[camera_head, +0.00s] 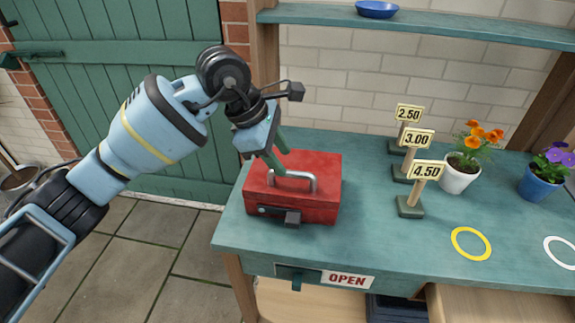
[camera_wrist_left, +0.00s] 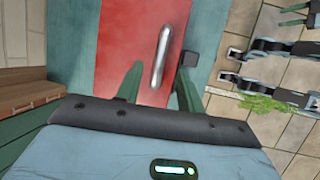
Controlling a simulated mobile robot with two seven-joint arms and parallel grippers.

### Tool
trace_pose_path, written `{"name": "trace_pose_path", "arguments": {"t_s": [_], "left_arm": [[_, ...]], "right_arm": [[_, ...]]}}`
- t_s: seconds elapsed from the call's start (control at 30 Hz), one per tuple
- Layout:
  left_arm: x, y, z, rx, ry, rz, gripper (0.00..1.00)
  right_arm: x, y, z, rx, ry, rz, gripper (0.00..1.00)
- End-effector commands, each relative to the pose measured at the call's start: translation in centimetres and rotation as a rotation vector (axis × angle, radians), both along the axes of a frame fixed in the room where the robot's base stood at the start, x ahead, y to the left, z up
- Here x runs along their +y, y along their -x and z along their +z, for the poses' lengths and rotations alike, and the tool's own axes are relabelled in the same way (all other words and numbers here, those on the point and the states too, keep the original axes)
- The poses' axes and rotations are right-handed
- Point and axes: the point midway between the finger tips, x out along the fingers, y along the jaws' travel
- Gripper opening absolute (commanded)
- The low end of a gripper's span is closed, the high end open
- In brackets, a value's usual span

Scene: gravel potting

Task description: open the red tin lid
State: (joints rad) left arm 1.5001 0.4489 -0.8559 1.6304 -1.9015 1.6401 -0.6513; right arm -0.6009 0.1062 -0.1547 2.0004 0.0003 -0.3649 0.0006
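The red tin (camera_head: 315,202) stands on the left end of the green bench, with its lid (camera_head: 320,165) down. A silver bar handle (camera_head: 298,174) is on top of the lid, and a dark latch (camera_head: 292,217) is on the front. My left gripper (camera_head: 277,160) is above the lid at the handle's left part. In the left wrist view, the two green fingers of the gripper (camera_wrist_left: 159,72) are apart, on either side of the line of the handle (camera_wrist_left: 162,54). Whether they touch it cannot be told.
A white pot (camera_head: 459,177) and a blue pot (camera_head: 538,187) hold flowers. A yellow ring (camera_head: 470,244) lies at the front. The shelf (camera_head: 430,27) is above.

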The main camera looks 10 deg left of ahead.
Motion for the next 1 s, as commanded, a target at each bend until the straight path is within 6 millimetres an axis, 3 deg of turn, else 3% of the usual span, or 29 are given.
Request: {"name": "trace_pose_path", "arguments": {"t_s": [0.3,0.63,0.93,1.0], "left_arm": [[-1.4,-0.6,-3.3,0.0,0.001,0.0,0.38],[-1.6,-0.7,-3.7,-0.001,0.0,0.0,0.38],[-1.6,-0.7,-3.7,-0.001,0.001,-0.001,0.01],[-1.6,-0.7,-3.7,-0.001,0.001,-0.001,0.0]], "right_arm": [[0.0,0.3,0.0,0.006,0.002,0.001,0.36],[-0.1,0.2,0.0,0.003,0.003,0.003,0.36],[-0.2,-0.4,0.1,-0.008,0.003,0.004,0.36],[-0.2,-0.5,0.1,-0.009,0.004,0.004,0.36]]}}
